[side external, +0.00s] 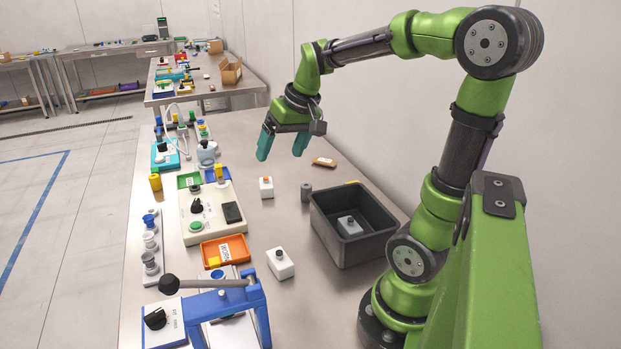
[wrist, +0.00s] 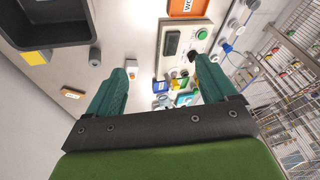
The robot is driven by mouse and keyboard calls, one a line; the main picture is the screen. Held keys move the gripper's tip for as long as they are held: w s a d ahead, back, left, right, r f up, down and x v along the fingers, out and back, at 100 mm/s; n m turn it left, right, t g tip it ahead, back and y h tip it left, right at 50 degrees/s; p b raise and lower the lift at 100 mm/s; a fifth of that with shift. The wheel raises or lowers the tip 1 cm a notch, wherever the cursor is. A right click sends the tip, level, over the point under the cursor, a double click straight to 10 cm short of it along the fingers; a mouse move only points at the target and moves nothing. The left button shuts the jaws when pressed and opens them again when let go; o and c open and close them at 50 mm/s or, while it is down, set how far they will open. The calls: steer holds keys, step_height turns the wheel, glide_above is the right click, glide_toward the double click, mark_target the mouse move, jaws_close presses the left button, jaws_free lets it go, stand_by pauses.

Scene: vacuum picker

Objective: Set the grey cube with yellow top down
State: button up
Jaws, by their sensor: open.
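My gripper (side external: 283,145) is open, its teal fingers pointing down above the steel table, with nothing visible between them. In the wrist view its fingertips (wrist: 160,70) are apart. No clear grey cube with a yellow top shows in the side view; only a sliver of yellow (side external: 352,182) shows behind the dark bin. A light block with an orange knob (side external: 266,187) stands below my gripper.
The dark open bin (side external: 370,242) holds a light block with a dark knob (side external: 349,226). A similar block (side external: 280,263) stands left of it. A grey cylinder (side external: 306,190) and a brown block (side external: 324,162) lie nearby. A control box (side external: 213,215) and orange tray (side external: 225,251) stand left.

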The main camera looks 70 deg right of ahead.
steer(key=s+a+n+t+y, duration=0.1)
steer(key=s+a, duration=0.2)
steer(key=a, duration=0.5)
steer(key=s+a+n+t+y, duration=0.1)
steer(key=s+a, duration=0.3)
steer(key=a, duration=0.4)
steer(key=shift+s+a+r+t, duration=0.15)
steer(key=shift+s+a+t, duration=0.05)
steer(key=shift+a+t, duration=0.2)
